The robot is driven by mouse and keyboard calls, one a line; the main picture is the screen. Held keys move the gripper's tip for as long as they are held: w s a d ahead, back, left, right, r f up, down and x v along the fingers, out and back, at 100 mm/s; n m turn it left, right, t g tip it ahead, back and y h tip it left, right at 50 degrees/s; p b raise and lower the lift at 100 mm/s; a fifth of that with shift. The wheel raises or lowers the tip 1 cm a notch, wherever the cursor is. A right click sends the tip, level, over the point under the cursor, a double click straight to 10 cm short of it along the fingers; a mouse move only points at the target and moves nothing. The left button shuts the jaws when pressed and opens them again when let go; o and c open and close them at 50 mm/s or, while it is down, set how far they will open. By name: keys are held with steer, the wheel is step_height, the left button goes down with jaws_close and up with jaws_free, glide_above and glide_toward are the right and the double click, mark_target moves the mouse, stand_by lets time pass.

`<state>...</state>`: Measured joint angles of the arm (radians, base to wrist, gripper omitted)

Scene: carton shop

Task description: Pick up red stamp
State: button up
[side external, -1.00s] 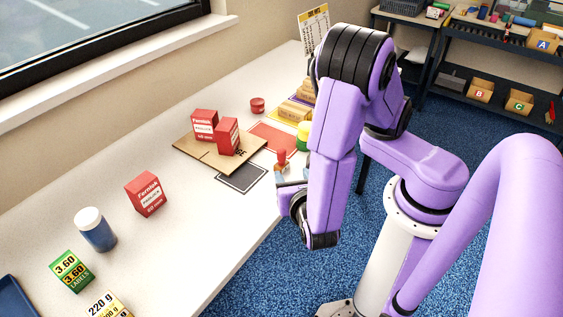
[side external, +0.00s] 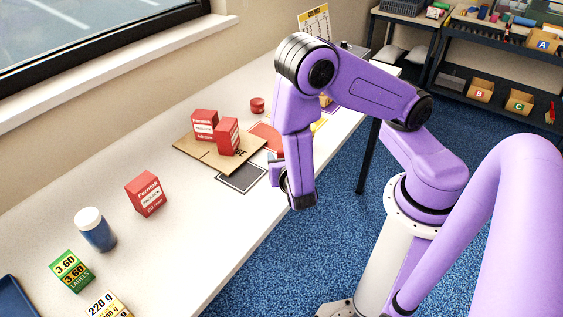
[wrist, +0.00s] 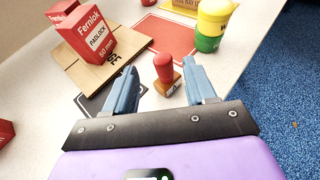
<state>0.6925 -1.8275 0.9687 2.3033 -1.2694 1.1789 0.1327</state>
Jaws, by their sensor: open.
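The red stamp (wrist: 166,73) stands upright on the table in the wrist view, its red handle above a wooden base. It sits between and just beyond the two blue fingertips of my gripper (wrist: 162,78). My gripper is open, with nothing held. In the side view my gripper (side external: 278,166) hangs over the table's near edge, and my arm hides the stamp there.
Red Fernlok cartons (side external: 228,136) stand on a brown cardboard sheet (side external: 190,150) to the left. A dark mat (wrist: 112,92) and a red mat (wrist: 163,36) lie close by. A yellow-and-green container (wrist: 212,22) stands right of the stamp. The table's edge is near on the right.

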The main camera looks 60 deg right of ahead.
mark_target(282, 153)
steer(key=shift+x, duration=2.55)
steer(key=shift+s+d+f, duration=0.1)
steer(key=shift+s, duration=0.05)
steer(key=shift+c, duration=0.3)
jaws_close()
